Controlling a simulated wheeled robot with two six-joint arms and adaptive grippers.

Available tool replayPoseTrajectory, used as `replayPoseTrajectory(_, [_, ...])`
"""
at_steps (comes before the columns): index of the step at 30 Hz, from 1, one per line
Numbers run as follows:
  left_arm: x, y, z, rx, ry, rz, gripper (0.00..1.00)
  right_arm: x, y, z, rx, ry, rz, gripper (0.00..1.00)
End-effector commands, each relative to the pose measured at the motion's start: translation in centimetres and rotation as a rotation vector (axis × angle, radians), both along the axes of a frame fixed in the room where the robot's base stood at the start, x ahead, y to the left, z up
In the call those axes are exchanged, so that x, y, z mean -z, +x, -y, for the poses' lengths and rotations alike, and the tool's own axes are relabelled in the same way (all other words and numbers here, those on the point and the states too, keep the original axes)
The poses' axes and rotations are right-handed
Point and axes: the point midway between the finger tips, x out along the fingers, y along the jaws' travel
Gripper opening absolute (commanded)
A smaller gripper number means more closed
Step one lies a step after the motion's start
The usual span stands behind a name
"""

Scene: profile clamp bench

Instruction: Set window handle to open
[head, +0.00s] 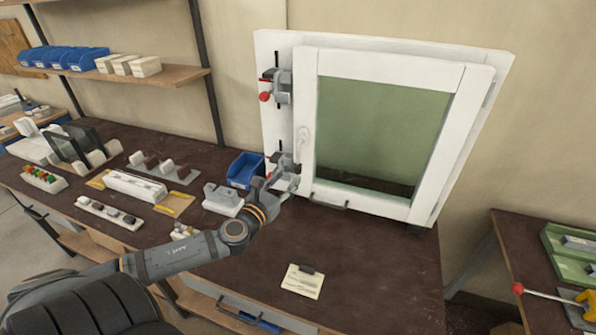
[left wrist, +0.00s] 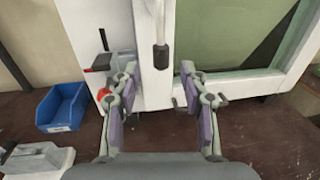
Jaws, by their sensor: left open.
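A white window (head: 385,130) with a green pane stands upright on the dark bench. Its pale handle (head: 303,138) is on the left stile of the sash. In the left wrist view the handle (left wrist: 161,40) hangs straight down, with a darker grey lower end. My left gripper (head: 287,180) is low in front of the window's left side. In the left wrist view the open left gripper (left wrist: 160,72) has its fingers on either side of the handle's lower end, apart from it, with nothing held. My right gripper is out of view.
A toggle clamp with a red knob (head: 277,85) sits on the frame's left. A lower clamp (left wrist: 120,66) is beside my left finger. A blue bin (head: 245,169) and a grey-white block (head: 222,199) stand left.

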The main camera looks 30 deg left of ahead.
Motion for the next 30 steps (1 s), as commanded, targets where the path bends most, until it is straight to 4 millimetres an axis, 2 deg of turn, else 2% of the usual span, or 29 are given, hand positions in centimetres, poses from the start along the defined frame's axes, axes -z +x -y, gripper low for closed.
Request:
replayPoseTrajectory(2, [-0.1,1.7,-0.1,-0.002,-0.014,0.012,0.44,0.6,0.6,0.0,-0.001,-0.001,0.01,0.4])
replayPoseTrajectory(6, [-0.5,3.8,-0.3,-0.003,-0.015,0.006,0.44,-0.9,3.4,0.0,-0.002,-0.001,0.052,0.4])
replayPoseTrajectory(9, [-0.7,5.1,-0.4,-0.001,-0.013,0.004,0.44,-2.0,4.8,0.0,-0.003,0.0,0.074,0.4])
replayPoseTrajectory(15, [-0.3,6.6,-0.4,0.002,-0.007,0.004,0.44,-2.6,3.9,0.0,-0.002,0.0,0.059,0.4])
replayPoseTrajectory(19, [-0.2,6.8,-0.3,0.005,-0.006,0.003,0.44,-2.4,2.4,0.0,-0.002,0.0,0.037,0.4])
replayPoseTrajectory(23, [-0.1,6.8,-0.4,0.005,-0.005,0.003,0.44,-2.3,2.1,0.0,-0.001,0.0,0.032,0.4])
replayPoseTrajectory(25, [-0.1,6.8,-0.4,0.005,-0.004,0.003,0.39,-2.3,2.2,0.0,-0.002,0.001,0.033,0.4])
replayPoseTrajectory(30, [-0.1,6.7,-0.4,0.004,-0.004,0.002,0.16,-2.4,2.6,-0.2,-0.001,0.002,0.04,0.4])
